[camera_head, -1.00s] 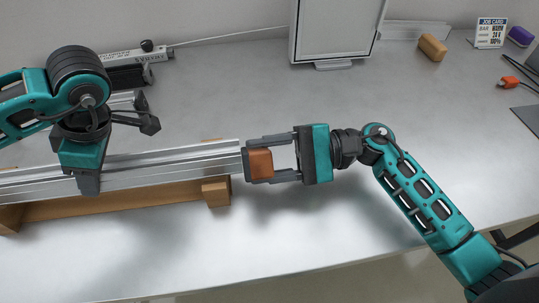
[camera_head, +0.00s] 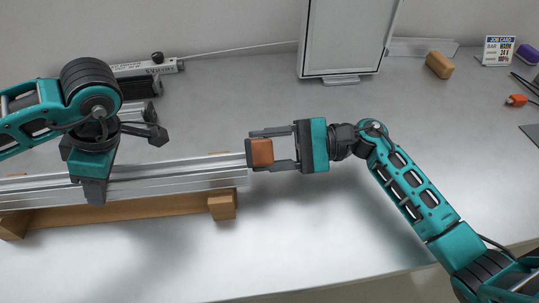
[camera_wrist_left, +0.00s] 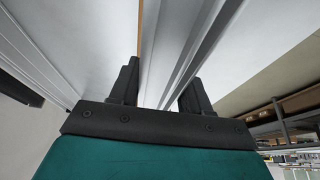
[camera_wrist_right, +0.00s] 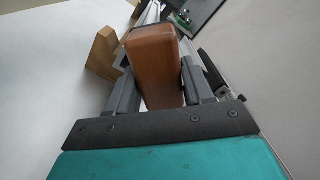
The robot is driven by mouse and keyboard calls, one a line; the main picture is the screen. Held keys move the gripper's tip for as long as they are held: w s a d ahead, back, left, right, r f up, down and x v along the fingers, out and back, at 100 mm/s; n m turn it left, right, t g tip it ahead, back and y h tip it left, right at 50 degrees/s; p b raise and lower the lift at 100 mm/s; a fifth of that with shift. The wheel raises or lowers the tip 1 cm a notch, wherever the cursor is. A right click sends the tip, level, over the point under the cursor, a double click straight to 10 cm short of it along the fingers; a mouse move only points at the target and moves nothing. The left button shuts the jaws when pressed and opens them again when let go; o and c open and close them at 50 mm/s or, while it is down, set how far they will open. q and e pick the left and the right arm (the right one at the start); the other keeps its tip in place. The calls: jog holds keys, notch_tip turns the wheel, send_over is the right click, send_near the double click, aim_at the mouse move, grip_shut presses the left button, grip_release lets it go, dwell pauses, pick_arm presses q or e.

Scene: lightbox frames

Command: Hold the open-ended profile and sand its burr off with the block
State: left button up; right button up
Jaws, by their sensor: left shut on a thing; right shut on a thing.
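The aluminium profile (camera_head: 200,178) lies along a wooden cradle (camera_head: 150,209) at the left of the head view. My left gripper (camera_head: 94,192) is shut on the profile from above; its fingers also straddle the profile in the left wrist view (camera_wrist_left: 160,85). My right gripper (camera_head: 270,152) is shut on the orange-brown sanding block (camera_head: 262,152), at the profile's right end. The block also shows between the fingers in the right wrist view (camera_wrist_right: 155,65). In the head view the block overlaps the profile's upper end corner; I cannot tell if they touch. The burr cannot be made out.
A framed panel (camera_head: 347,40) stands at the back. A tan block (camera_head: 439,65), a job card (camera_head: 498,50), a purple item (camera_head: 527,54) and an orange-tipped tool (camera_head: 516,100) are at the back right. The table right of the cradle is clear.

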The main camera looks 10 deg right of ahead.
jog(key=shift+w, duration=0.25)
jog(key=shift+s, duration=0.1)
jog(key=shift+s+a, duration=0.15)
jog(key=shift+s, duration=1.3)
jog(key=shift+s+a, duration=0.15)
jog(key=shift+s, duration=1.3)
pick_arm(q)
jog(key=shift+d, duration=0.1)
pick_arm(e)
jog(key=shift+d, duration=0.1)
jog(key=shift+s+d, duration=0.2)
jog(key=shift+d, duration=2.8)
jog(key=shift+d, duration=0.15)
jog(key=shift+s+d, duration=0.1)
jog(key=shift+d, duration=1.25)
